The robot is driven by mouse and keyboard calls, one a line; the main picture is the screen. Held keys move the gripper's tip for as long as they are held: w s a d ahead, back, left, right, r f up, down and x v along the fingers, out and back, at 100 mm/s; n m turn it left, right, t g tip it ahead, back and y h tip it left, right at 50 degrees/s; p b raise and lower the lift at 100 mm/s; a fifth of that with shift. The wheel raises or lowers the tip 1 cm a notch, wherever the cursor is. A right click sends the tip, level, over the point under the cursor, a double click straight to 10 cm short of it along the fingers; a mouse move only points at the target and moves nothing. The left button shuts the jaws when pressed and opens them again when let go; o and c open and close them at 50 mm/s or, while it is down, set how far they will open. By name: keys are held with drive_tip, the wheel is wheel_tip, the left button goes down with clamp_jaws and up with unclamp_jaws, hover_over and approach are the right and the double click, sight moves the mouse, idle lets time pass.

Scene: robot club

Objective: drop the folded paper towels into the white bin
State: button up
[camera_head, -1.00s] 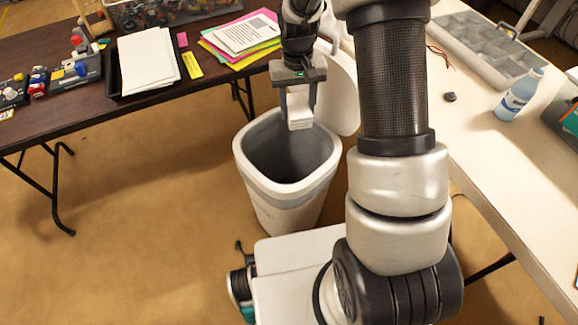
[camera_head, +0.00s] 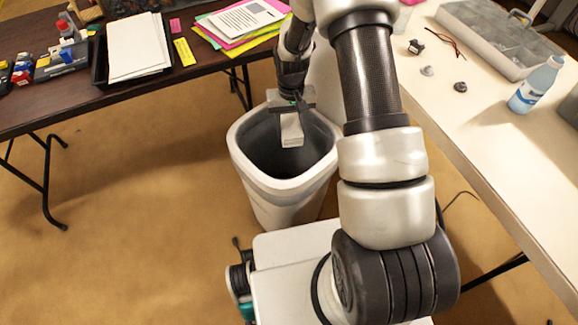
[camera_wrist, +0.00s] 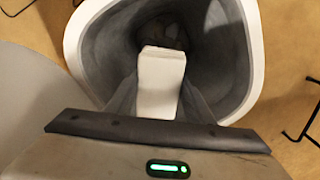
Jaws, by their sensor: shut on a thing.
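The white bin (camera_head: 277,190) stands on the floor between the two tables, its mouth open and its inside grey. It also shows in the wrist view, where its white rim (camera_wrist: 254,60) surrounds most of the picture. My gripper (camera_head: 291,128) points down at the bin's mouth. It is shut on the folded paper towels (camera_head: 291,131), a small white stack. In the wrist view the towels (camera_wrist: 160,80) stick out ahead of the jaws, over the dark inside of the bin. The fingers are partly hidden behind the towels there.
A dark table (camera_head: 60,110) at the left holds a paper tray (camera_head: 101,76) and coloured sheets (camera_head: 210,42). A pale table (camera_head: 470,150) at the right holds a bottle (camera_head: 535,85) and a compartment box (camera_head: 480,35). Brown floor lies clear left of the bin.

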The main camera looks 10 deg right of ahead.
drive_tip(key=shift+f, duration=0.75)
drive_tip(key=o, duration=1.1)
drive_tip(key=shift+c, duration=0.2)
drive_tip(key=shift+r, duration=0.1)
wheel_tip(320, 180, up, 17)
drive_tip(key=p, duration=0.3)
drive_tip(key=shift+r+p, duration=0.15)
drive_tip(key=shift+p, duration=0.2)
